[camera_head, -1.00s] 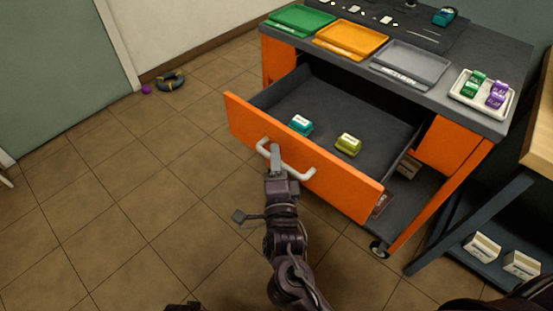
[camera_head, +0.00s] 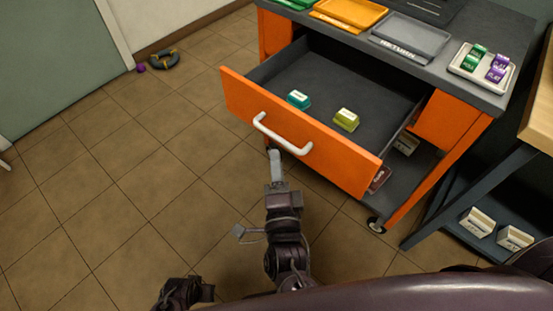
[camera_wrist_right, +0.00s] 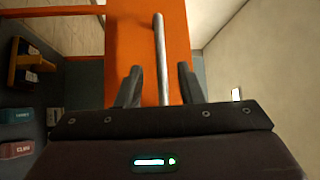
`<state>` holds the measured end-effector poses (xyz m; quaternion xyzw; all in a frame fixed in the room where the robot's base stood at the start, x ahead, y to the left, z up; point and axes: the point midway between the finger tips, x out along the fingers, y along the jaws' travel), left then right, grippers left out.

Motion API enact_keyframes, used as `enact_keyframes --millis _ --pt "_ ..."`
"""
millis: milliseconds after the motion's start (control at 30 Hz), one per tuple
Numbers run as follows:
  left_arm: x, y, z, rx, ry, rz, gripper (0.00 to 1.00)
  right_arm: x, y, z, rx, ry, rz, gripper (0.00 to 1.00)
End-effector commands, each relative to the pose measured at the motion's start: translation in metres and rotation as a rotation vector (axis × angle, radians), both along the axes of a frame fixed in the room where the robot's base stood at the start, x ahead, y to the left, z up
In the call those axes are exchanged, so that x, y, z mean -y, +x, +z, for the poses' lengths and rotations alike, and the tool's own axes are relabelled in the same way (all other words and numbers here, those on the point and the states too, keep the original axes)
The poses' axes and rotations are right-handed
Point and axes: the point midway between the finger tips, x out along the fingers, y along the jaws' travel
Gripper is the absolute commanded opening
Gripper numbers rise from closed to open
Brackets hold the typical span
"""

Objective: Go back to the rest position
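My right gripper (camera_head: 278,160) is in front of the orange drawer (camera_head: 340,165), below its pale handle (camera_head: 280,136). A small gap shows between the fingers and the handle in the head view. In the right wrist view the two fingers (camera_wrist_right: 158,75) stand apart with nothing held, and the handle bar (camera_wrist_right: 160,45) shows in line with the space between them. The drawer is pulled open. A teal battery (camera_head: 299,100) and an olive-green battery (camera_head: 346,120) lie inside it. A dark part of my left arm shows at the bottom; whether its fingers are open is unclear.
The bench holds an orange tray (camera_head: 350,12), a grey return tray (camera_head: 411,40) and a white tray (camera_head: 466,71) with green and purple batteries. White boxes stand on a low shelf at right.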

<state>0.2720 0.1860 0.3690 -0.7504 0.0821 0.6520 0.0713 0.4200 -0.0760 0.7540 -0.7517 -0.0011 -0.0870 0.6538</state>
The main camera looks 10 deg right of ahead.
Motion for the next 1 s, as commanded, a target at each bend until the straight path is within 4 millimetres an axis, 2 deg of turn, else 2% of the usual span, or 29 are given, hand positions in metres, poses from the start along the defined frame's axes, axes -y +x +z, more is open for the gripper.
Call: enact_keyframes --millis 367,467,567,667,700,800,900,1000 --pt "0.001 0.002 0.000 0.004 -0.002 0.002 0.00 0.000 0.001 -0.001 -0.002 -0.002 0.001 0.34" --pt "0.001 0.004 0.000 0.006 -0.003 0.003 0.00 -0.003 0.003 -0.014 -0.046 -0.046 0.021 0.34" --pt "0.001 0.003 0.000 0.005 -0.001 0.002 0.00 -0.008 0.006 -0.055 -0.172 -0.179 0.084 0.34" --pt "0.000 0.003 0.000 0.004 -0.001 0.001 0.00 -0.010 0.004 -0.122 -0.371 -0.398 0.196 0.34" --pt "0.000 0.003 0.000 0.004 -0.001 0.001 0.00 -0.008 0.000 -0.152 -0.460 -0.501 0.255 0.34" --pt "0.000 0.002 0.000 0.004 0.000 0.001 0.00 0.006 -0.019 -0.224 -0.669 -0.743 0.416 0.34" --pt "0.000 0.002 0.000 0.004 0.000 0.000 0.00 0.024 -0.044 -0.277 -0.833 -0.935 0.576 0.34" --pt "0.000 0.002 0.000 0.003 0.000 0.000 0.00 0.045 -0.067 -0.315 -0.957 -1.075 0.720 0.34"
